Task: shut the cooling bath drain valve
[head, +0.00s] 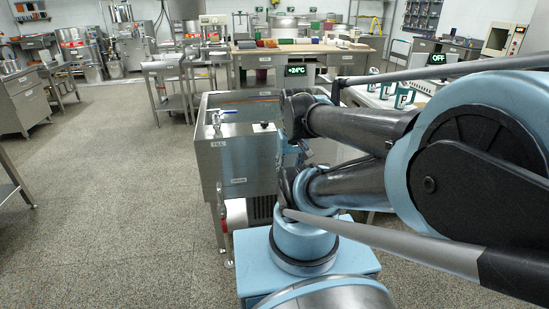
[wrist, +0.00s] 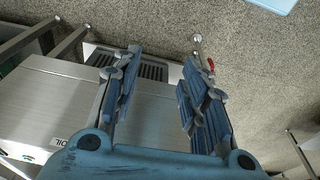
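The cooling bath (head: 238,160) is a steel tank on legs with a +24°C display behind it. It also shows in the wrist view as a steel body (wrist: 60,105) with a dark vent grille. A small red lever (wrist: 211,64) on a metal fitting, which looks like the drain valve, shows just beyond my right finger. I cannot tell whether the lever's position means open or shut. My gripper (wrist: 161,68) is open and empty, its blue fingers spread over the bath's side and the floor. The lever is apart from the gap between the fingers.
A tap (head: 217,118) stands on the bath's near left rim. A bench with coloured bins (head: 285,42) is behind the bath. A bench with green-framed items (head: 405,98) is to the right. The speckled floor (head: 110,190) left of the bath is clear.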

